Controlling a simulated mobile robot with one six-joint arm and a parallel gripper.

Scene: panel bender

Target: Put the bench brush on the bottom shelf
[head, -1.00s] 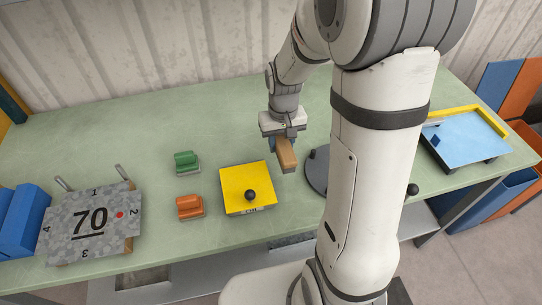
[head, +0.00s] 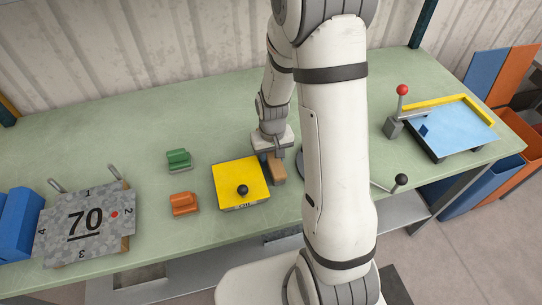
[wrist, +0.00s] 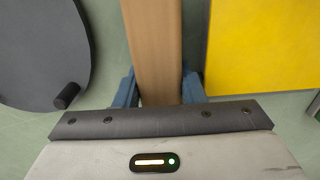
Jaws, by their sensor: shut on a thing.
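The bench brush shows as a light brown wooden block (head: 277,168) just right of the yellow plate on the green bench. My gripper (head: 272,153) is shut on it from above. In the wrist view the wood (wrist: 153,50) runs between the two blue fingers of my gripper (wrist: 158,90). No bristles show, and I cannot tell whether the brush touches the bench top. A grey shelf (head: 408,208) shows low under the bench at the right, largely hidden by the bench top and my arm.
The yellow plate (head: 237,174) with a black knob is close left of the brush. A dark disc (wrist: 40,45) lies on its other side. Green (head: 178,160) and orange (head: 184,204) blocks and a grey "70" plate (head: 85,225) are left. A blue tray (head: 455,130) is right.

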